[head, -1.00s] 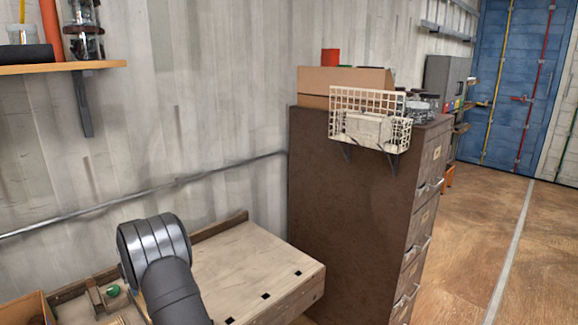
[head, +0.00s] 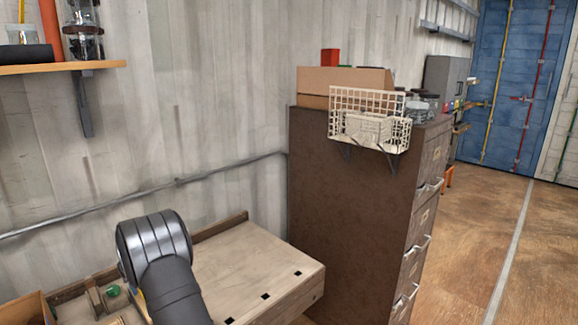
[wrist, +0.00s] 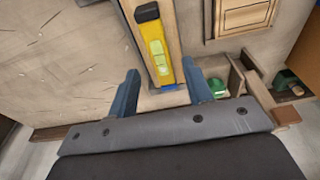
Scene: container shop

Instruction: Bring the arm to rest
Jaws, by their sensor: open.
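My gripper (wrist: 163,92) shows in the wrist view with its two blue-grey fingers spread apart. It is open and nothing is held between the fingers. A yellow tool with a black end and a pale green window, like a spirit level (wrist: 158,50), lies on a wooden strip just beyond the fingertips. In the head view my arm stands over the wooden workbench (head: 245,262), and my gripper is hidden there.
A brown filing cabinet (head: 345,195) stands right of the bench, with a white wire basket (head: 368,100) on its side and a cardboard box (head: 345,80) on top. A wall shelf (head: 60,68) holds jars at upper left. Open floor (head: 480,240) lies at right.

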